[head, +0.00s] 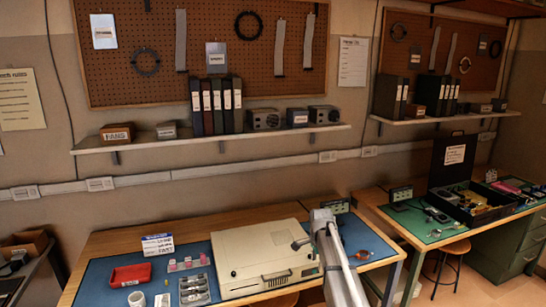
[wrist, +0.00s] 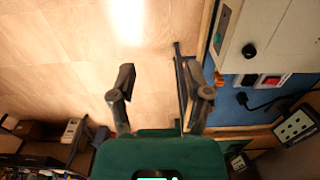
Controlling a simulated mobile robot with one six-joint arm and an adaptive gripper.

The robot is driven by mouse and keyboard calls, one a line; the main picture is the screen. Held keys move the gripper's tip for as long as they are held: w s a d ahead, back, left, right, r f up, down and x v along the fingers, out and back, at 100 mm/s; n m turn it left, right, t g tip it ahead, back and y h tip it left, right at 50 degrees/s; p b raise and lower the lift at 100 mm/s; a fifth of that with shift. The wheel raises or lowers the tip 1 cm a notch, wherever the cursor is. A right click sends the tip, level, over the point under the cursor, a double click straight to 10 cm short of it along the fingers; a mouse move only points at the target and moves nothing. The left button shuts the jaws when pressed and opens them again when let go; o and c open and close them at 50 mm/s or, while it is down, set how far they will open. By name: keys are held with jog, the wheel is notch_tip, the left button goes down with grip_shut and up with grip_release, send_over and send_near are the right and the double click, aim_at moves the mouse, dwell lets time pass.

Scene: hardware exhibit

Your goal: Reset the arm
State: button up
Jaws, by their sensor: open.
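My arm (head: 338,262) stands in front of the workbench in the head view, at the right side of the beige computer case (head: 262,252). The fingers of my gripper are hard to make out there. In the wrist view my gripper (wrist: 159,70) is open, with its two dark fingers wide apart. Nothing is between them but a view of the tiled floor (wrist: 60,55). The case (wrist: 270,35) shows at the upper right of that view, apart from the fingers.
The blue mat (head: 88,292) holds a red tray (head: 130,275), a parts tray (head: 194,289) and a white cup (head: 136,299). An orange-handled tool (head: 363,255) lies right of my arm. A second bench with a green mat (head: 410,217) stands at the right. A shelf (head: 180,141) runs above.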

jog(key=s+f+n+b, duration=0.3)
jog(key=s+n, duration=0.1)
jog(key=s, duration=0.5)
jog(key=s+f+n+b, duration=0.3)
jog(key=s+n, duration=0.2)
jog(key=s, duration=0.5)
jog(key=s+f+n+b, duration=0.3)
jog(key=s+f+n, duration=0.1)
jog(key=s, duration=0.5)
jog(key=shift+s+d+n+b, duration=0.3)
jog(key=shift+n, duration=0.3)
